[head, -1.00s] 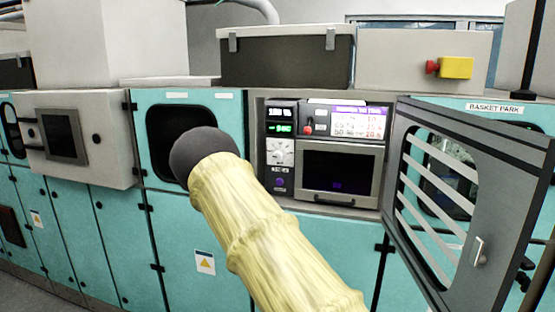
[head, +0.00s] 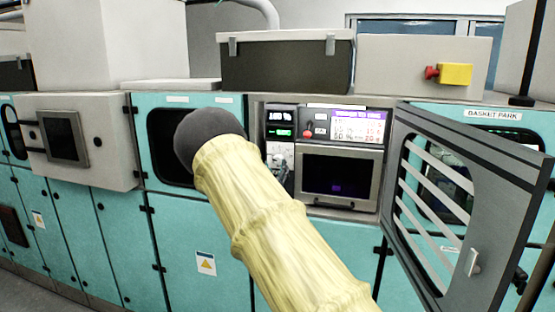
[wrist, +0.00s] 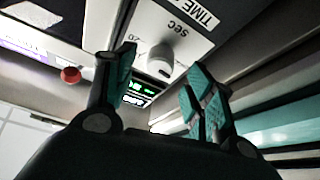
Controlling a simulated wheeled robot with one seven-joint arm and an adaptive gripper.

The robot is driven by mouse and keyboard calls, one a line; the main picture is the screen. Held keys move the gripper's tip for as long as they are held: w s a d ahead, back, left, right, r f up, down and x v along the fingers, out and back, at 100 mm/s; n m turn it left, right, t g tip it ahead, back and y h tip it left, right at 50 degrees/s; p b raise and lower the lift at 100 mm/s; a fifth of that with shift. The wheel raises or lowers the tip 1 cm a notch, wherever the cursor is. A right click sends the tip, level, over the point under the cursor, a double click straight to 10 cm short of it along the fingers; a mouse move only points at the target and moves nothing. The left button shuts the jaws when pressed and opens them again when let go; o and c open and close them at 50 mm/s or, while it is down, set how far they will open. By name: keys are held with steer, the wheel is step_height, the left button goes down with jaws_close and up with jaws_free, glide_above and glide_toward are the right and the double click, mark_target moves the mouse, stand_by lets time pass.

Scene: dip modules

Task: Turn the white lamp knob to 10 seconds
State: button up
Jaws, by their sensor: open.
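Green displays (head: 281,132) and a red knob (head: 307,132) are close to the knob panel. A dark screen (head: 338,175) lies to its right. An open grey barred door (head: 480,220) stands farther right. A red-and-yellow emergency button (head: 452,73) is above.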

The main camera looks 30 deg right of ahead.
mark_target(277, 162)
steer(key=shift+p+x, duration=0.75)
steer(key=shift+x, duration=1.4)
steer(key=shift+f, duration=0.1)
steer(key=c, duration=1)
